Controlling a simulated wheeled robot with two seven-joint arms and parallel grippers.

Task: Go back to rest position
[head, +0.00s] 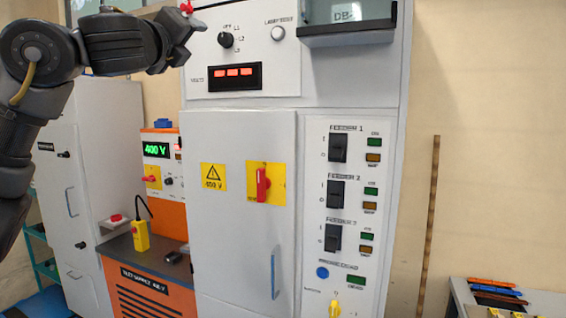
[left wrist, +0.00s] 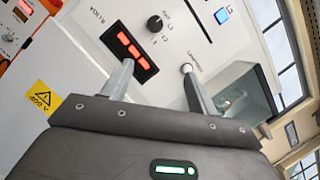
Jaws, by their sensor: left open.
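My left arm comes in from the upper left in the head view, raised and bent. My left gripper (head: 188,30) is at its end, in front of the upper left part of the grey cabinet (head: 240,138). In the left wrist view the gripper (left wrist: 157,68) has its two fingers apart, with nothing held between them. The fingers point towards the panel face with the red-lit volts display (left wrist: 132,48) and the black rotary knob (left wrist: 155,23). Whether the fingertips touch the panel cannot be told. My right gripper is in neither view.
The cabinet door carries a red-and-yellow switch (head: 264,183) and a blue handle (head: 275,272). Feeder switches (head: 337,148) line its right side. An orange test bench (head: 150,292) with a yellow pendant (head: 140,236) stands left. A tray of tools (head: 495,290) is lower right.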

